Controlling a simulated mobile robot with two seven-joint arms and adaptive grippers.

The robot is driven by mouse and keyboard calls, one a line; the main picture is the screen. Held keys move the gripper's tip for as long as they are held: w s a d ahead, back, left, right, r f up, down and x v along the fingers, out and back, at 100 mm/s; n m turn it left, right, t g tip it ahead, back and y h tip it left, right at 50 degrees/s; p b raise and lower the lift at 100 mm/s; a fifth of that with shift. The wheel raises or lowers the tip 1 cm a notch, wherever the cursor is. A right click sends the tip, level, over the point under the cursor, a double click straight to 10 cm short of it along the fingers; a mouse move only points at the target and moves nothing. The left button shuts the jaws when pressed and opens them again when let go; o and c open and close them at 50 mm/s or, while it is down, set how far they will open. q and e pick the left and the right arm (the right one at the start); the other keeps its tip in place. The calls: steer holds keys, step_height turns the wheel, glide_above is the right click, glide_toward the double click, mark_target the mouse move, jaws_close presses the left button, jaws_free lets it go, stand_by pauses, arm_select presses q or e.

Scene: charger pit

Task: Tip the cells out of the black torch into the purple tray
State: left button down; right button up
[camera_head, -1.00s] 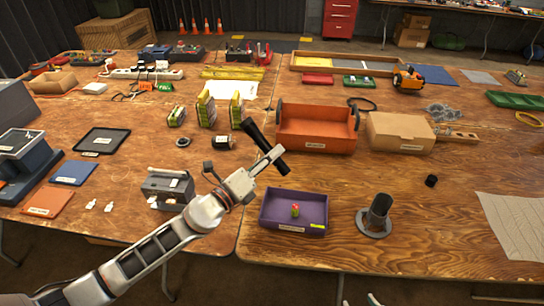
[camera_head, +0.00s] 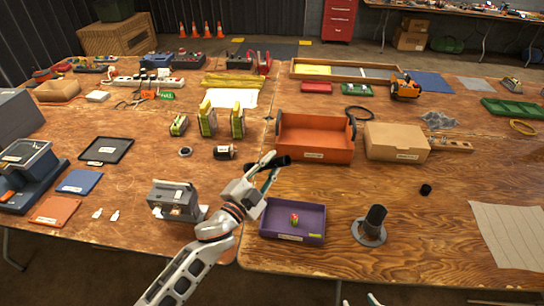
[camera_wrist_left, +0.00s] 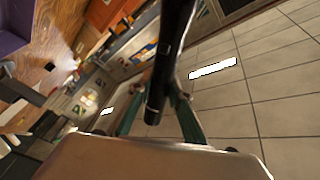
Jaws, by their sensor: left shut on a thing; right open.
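My left gripper (camera_head: 272,168) is shut on the black torch (camera_head: 284,161) and holds it above the table, behind the purple tray (camera_head: 268,235). The torch lies nearly level in the head view. In the left wrist view the torch (camera_wrist_left: 172,50) runs up between the fingers; I cannot see into its open end. The purple tray shows at the upper left there (camera_wrist_left: 10,40). A small red and green thing (camera_head: 294,219), perhaps a cell, is in the tray. My right gripper (camera_head: 360,301) is open at the bottom edge; only its fingertips show.
A dark grey cup on a round base (camera_head: 374,224) stands right of the tray. A small black piece (camera_head: 426,189) lies farther right. An orange bin (camera_head: 312,153) and a cardboard box (camera_head: 397,143) stand behind. A grey device (camera_head: 174,201) is left of the arm.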

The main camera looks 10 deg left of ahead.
arm_select(q)
steer(key=n, duration=0.4)
steer(key=shift+r+n+y, duration=0.15)
steer(key=shift+n+y, duration=0.25)
steer(key=n, duration=0.5)
steer(key=shift+r+n+g+y, duration=0.2)
steer(key=shift+n+g+y, duration=0.1)
steer(key=shift+n+g, duration=0.1)
